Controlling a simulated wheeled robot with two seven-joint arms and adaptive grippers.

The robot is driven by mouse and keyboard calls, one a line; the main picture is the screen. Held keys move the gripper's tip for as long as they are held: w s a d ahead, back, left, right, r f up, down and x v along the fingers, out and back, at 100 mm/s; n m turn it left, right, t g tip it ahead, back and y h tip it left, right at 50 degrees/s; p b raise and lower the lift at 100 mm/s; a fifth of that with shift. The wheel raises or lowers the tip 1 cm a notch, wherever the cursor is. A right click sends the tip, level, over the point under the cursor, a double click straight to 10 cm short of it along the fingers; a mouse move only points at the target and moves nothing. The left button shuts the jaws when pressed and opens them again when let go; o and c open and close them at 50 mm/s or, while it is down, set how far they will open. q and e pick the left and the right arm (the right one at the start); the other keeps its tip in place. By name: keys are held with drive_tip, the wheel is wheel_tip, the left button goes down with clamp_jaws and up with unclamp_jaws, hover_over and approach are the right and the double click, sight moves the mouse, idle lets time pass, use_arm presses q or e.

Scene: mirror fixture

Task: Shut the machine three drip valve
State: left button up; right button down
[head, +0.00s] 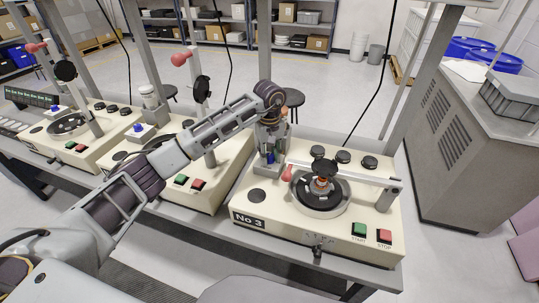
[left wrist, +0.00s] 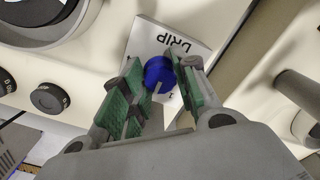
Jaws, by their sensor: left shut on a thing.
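The No 3 machine (head: 247,219) is the cream box at the right of the bench in the head view. My left gripper (head: 270,152) points down at its back left corner. In the left wrist view the drip valve's blue knob (left wrist: 158,70) is between the green finger pads of my left gripper (left wrist: 160,78), which is shut on it. A grey pointer mark shows on the knob. Behind it is a white plate (left wrist: 185,42) marked DRIP, partly hidden by the fingers. In the head view the fingers largely hide the knob. My right gripper is not in view.
On the No 3 machine are a round dish (head: 322,205), a lowered arm with a red ball handle (head: 287,173), black knobs (head: 343,157), and green (head: 359,229) and red (head: 384,236) buttons. Two similar machines stand to the left. A grey cabinet (head: 450,130) stands right.

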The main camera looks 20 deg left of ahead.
use_arm(q)
drive_tip(key=shift+n+b, duration=0.4)
drive_tip(key=shift+n, duration=1.3)
drive_tip(key=shift+n+b, duration=0.4)
drive_tip(key=shift+n, duration=0.3)
drive_tip(key=n, duration=0.2)
drive_tip(key=shift+n+b, duration=0.35)
drive_tip(key=shift+n, duration=1.15)
drive_tip(key=n+b, duration=0.1)
drive_tip(key=n, duration=0.2)
drive_tip(key=shift+w+n, duration=0.1)
drive_tip(key=shift+n, duration=0.2)
drive_tip(key=n, duration=0.2)
drive_tip(key=shift+n, duration=1.3)
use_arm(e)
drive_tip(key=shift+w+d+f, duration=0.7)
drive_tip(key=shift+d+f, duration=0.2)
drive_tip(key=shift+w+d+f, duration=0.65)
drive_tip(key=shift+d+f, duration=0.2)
